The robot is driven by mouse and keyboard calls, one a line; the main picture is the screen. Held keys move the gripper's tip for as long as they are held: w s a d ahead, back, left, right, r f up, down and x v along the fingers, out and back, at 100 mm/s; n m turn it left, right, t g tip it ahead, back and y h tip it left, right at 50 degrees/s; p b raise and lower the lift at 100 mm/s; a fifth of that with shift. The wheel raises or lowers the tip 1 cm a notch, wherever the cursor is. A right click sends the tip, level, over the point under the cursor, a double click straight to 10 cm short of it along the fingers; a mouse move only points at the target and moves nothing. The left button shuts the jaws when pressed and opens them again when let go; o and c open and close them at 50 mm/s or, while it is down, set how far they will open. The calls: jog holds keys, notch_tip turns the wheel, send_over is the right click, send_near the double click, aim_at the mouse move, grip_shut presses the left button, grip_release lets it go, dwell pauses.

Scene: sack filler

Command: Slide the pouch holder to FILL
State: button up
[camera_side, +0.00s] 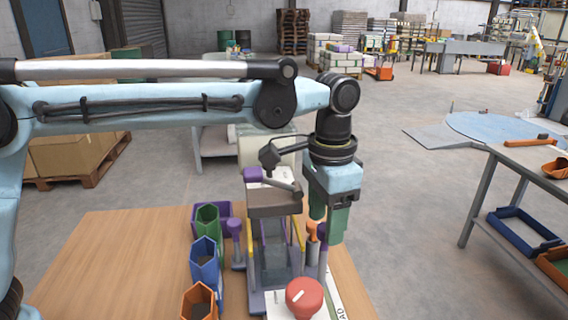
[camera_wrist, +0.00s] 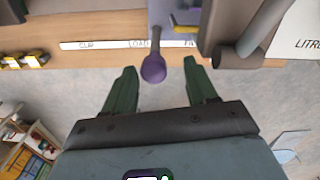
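My gripper (camera_side: 330,224) points down at the right side of the sack filler (camera_side: 272,212) on the wooden table. Its green fingers are open. In the wrist view the fingertips of my gripper (camera_wrist: 160,68) lie on either side of a purple knob (camera_wrist: 153,70), with a gap to each finger. The strip reads LOAD near the stem, and another word farther right is partly covered, so FILL is not clearly legible. The pouch holder itself is hard to make out.
A red button (camera_side: 304,296) stands at the front of the filler. Several coloured hexagonal cups, including a blue one (camera_side: 205,264), stand to its left. An orange-topped knob (camera_side: 312,229) is close beside my fingers. A side bench (camera_side: 530,165) stands apart at right.

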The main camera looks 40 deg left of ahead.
jog(key=shift+r, duration=0.1)
notch_tip(320, 180, up, 12)
dwell(0.8)
dwell(0.3)
jog(key=shift+s+d+f, duration=0.1)
jog(key=shift+f, duration=6)
